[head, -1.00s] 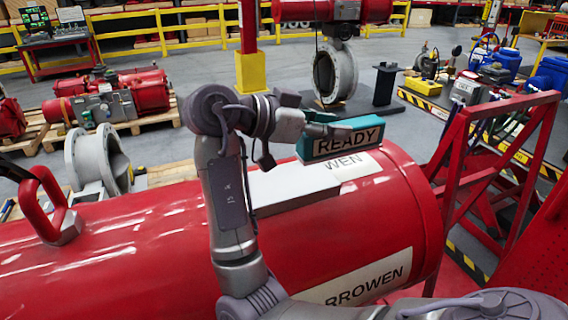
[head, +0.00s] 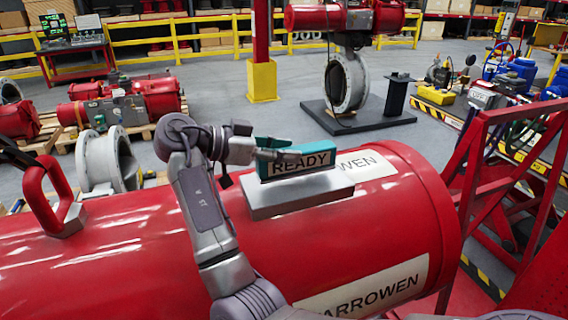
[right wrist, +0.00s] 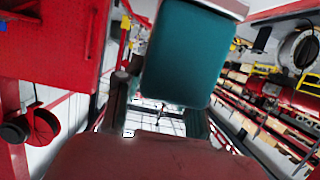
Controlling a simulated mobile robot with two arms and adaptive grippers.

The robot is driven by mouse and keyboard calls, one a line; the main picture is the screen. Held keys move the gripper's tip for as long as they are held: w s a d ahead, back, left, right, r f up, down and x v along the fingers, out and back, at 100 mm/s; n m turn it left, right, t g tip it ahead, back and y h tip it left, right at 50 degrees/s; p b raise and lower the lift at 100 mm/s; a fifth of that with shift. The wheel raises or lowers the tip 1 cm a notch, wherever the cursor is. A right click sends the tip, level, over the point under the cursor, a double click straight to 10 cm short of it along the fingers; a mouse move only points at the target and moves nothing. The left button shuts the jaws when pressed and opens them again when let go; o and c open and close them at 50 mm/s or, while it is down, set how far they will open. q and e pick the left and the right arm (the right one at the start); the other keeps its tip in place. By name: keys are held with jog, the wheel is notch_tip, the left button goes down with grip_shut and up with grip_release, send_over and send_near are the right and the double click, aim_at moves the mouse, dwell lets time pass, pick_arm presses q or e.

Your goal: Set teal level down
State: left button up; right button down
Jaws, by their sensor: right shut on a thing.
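The teal level (head: 269,145) bears a white READY label and sits upright over the light grey flat pad (head: 300,198) on top of the red cylinder. Its underside is at or very near the pad; I cannot tell whether it touches. My right gripper (head: 285,154) is shut on the level from the left. In the right wrist view the teal level (right wrist: 188,52) fills the upper middle, between the gripper's fingers.
The large red cylinder (head: 130,250) spans the front, with a red handle (head: 52,190) at left. A red frame (head: 490,150) stands at right. A grey ring valve (head: 347,82) stands behind on a dark base.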

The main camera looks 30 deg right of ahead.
jog(key=shift+f, duration=0.95)
pick_arm(q)
jog(key=shift+f, duration=0.55)
pick_arm(e)
jog(key=shift+w, duration=0.1)
pick_arm(q)
jog(key=shift+f, duration=0.1)
pick_arm(e)
jog(key=shift+f, duration=0.1)
jog(key=shift+f+b, duration=0.15)
jog(key=shift+b, duration=0.25)
pick_arm(q)
jog(key=shift+w, duration=0.1)
pick_arm(e)
jog(key=c, duration=0.7)
grip_release()
